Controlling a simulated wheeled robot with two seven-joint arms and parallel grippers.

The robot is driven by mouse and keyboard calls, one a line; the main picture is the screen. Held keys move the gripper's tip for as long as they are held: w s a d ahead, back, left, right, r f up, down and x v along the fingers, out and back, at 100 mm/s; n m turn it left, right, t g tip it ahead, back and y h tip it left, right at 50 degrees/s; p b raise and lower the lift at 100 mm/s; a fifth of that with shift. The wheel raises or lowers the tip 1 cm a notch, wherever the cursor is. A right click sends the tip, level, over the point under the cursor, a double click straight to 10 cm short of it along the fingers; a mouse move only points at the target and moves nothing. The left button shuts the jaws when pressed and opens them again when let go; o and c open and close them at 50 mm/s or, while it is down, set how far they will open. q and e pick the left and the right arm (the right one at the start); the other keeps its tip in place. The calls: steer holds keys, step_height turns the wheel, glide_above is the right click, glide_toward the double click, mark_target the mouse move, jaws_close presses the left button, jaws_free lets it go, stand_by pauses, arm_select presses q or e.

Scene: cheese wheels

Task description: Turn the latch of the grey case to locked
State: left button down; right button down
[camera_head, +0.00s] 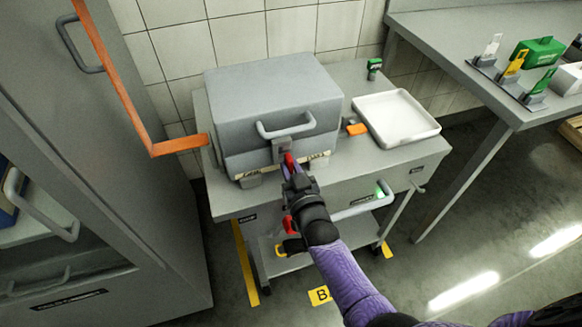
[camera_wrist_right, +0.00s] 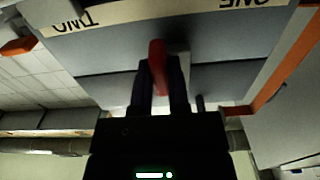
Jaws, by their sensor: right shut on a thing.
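The grey case (camera_head: 272,95) stands on a grey cart, its lid down and a grey handle (camera_head: 286,126) on its front. Below the handle is a grey bracket (camera_head: 281,147) with a red latch lever (camera_head: 289,160). My right gripper (camera_head: 291,172) reaches up to the case's front and is shut on the red lever. In the right wrist view the red lever (camera_wrist_right: 157,66) sits between the two dark fingers (camera_wrist_right: 160,85). A pale strip (camera_wrist_right: 128,15) on the case carries the words ONE and TWO on either side. I cannot tell the latch's exact angle. My left gripper is not in view.
The cart top (camera_head: 365,166) holds a white tray (camera_head: 396,118), an orange block (camera_head: 357,129) and a small green item (camera_head: 374,68). An orange bar (camera_head: 116,82) runs close to the case's left side, by a grey cabinet (camera_head: 80,190). A side table (camera_head: 470,85) stands right.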

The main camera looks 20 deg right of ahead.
steer(key=shift+f, duration=0.1)
steer(key=c, duration=0.6)
jaws_free()
steer(key=s+p, duration=0.3)
steer(key=s, duration=0.7)
steer(key=shift+d, duration=0.15)
